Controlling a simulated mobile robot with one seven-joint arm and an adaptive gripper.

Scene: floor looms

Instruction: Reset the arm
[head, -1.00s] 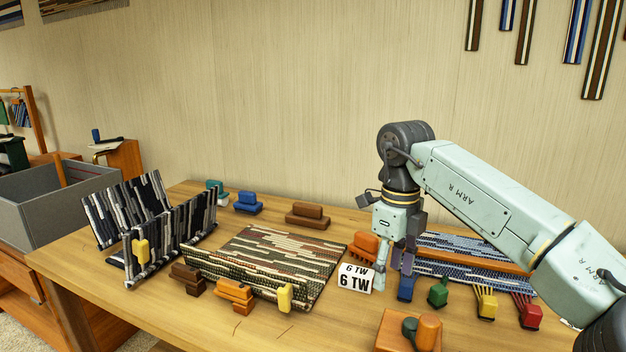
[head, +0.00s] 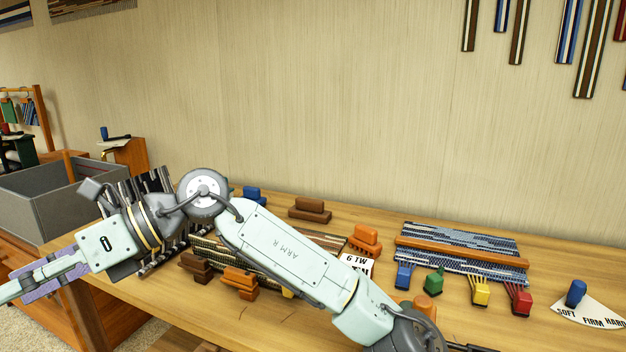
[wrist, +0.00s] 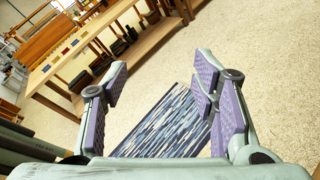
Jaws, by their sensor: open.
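My gripper (head: 42,278) is at the far left of the head view, past the table's left end and pointing left. In the wrist view its purple-padded fingers (wrist: 160,82) are spread wide apart with nothing gripped between them. My arm stretches across the front of the table and hides part of the woven pieces and the "6 TW" card (head: 357,265). A blue-and-white woven piece (wrist: 165,125) shows beyond the fingers in the wrist view; it seems to lie on the floor.
The wooden table (head: 560,260) holds a blue woven mat (head: 460,238) with an orange bar, several coloured brushes (head: 480,291), and brown blocks (head: 310,209). A grey bin (head: 50,205) stands at the left. Open carpet (wrist: 260,60) and another wooden bench (wrist: 60,70) show in the wrist view.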

